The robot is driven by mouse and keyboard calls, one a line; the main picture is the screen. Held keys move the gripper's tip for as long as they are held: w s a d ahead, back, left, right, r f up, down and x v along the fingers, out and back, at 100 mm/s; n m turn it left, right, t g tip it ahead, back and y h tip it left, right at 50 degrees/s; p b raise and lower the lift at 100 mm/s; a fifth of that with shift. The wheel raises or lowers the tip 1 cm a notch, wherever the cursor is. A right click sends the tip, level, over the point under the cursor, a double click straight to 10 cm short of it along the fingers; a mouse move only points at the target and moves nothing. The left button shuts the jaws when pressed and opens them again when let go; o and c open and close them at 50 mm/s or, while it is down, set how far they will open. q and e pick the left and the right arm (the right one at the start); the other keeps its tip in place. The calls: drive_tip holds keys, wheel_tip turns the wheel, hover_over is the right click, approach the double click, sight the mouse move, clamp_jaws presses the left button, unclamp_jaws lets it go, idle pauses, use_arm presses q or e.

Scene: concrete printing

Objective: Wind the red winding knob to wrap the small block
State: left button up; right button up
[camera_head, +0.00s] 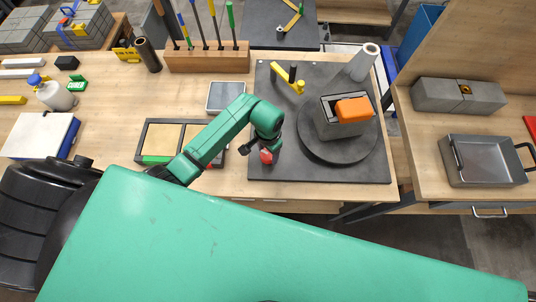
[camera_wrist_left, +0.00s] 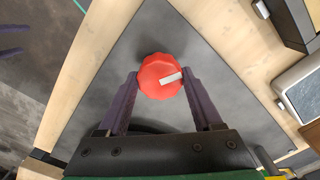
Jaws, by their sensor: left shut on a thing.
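The red winding knob (camera_head: 266,156) sits near the front left of a dark base plate (camera_head: 320,168). My left gripper (camera_head: 258,150) is over it. In the left wrist view the faceted red knob (camera_wrist_left: 160,76), with a white mark on top, is between the two fingers of my left gripper (camera_wrist_left: 160,86), which is shut on it. A small grey block (camera_head: 346,128) stands on a round dark turntable (camera_head: 318,150) on the plate. An orange piece (camera_head: 354,110) lies on top of the block. My right gripper is not in view.
A grey-white cylinder (camera_head: 361,64) and a yellow crank arm (camera_head: 288,77) stand behind on the plate. A black tray (camera_head: 152,159) lies left of the plate. A tool rack (camera_head: 207,58) is at the back. A metal pan (camera_head: 485,160) is on the right table.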

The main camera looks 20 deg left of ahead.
sight(268, 153)
use_arm(q)
drive_tip(key=o, duration=1.4)
drive_tip(key=shift+r, duration=3)
